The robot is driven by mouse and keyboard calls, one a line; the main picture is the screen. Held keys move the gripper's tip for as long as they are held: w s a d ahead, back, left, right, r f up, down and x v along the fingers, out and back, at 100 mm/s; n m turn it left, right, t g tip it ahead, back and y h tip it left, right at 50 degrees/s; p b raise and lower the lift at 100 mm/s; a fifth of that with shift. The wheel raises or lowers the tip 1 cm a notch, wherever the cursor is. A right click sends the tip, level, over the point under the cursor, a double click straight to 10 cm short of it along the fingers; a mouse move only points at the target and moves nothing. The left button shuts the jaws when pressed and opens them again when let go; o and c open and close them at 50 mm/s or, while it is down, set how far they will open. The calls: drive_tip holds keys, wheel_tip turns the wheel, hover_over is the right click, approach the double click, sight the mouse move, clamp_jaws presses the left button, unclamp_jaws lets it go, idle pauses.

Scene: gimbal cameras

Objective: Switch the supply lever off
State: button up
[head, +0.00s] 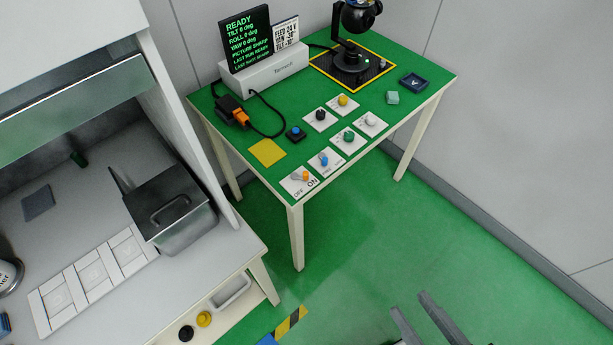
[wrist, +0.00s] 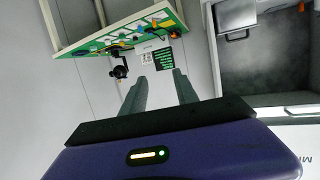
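The supply lever (head: 304,176) has an orange knob on a white plate marked OFF and ON, at the front corner of the green-topped table (head: 230,150) in the head view. Which way it is set is too small to tell. My gripper (head: 410,300) shows at the bottom right of the head view, over the floor and well apart from the table. In the wrist view its two fingers (wrist: 160,85) are spread with nothing between them.
Beside the lever are a blue-knobbed plate (head: 325,160) and several other knob plates. A black display (head: 248,40) reads READY; a black gimbal camera (head: 355,50) stands behind. A grey bench with a metal box (head: 170,205) is at left.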

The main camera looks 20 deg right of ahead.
drive_tip(key=shift+f, duration=0.2)
drive_tip(key=c, duration=0.4)
drive_tip(key=shift+m+t+h, duration=0.3)
drive_tip(key=shift+m+t, duration=0.2)
drive_tip(key=shift+t, duration=0.4)
drive_tip(key=w+f+b, duration=0.1)
drive_tip(key=w, duration=0.1)
drive_tip(key=w+f+b, duration=0.1)
drive_tip(key=w+b, duration=0.1)
drive_tip(key=w+f+b, duration=0.1)
drive_tip(key=w, duration=0.1)
drive_tip(key=shift+d+f, duration=0.15)
drive_tip(key=shift+d, duration=0.1)
clamp_jaws()
drive_tip(key=w+f+m+b, duration=0.5)
drive_tip(key=w+f+m, duration=0.3)
drive_tip(key=w, duration=0.4)
drive_tip(key=w+d+f+m+t+h+b, duration=0.1)
drive_tip(key=w+f+m+b, duration=0.3)
drive_tip(key=w+f+m, duration=0.5)
drive_tip(key=w+m, duration=0.1)
drive_tip(key=w, duration=0.3)
drive_tip(key=shift+d+b, duration=0.25)
drive_tip(key=shift+b, duration=0.1)
drive_tip(key=shift+f, duration=0.1)
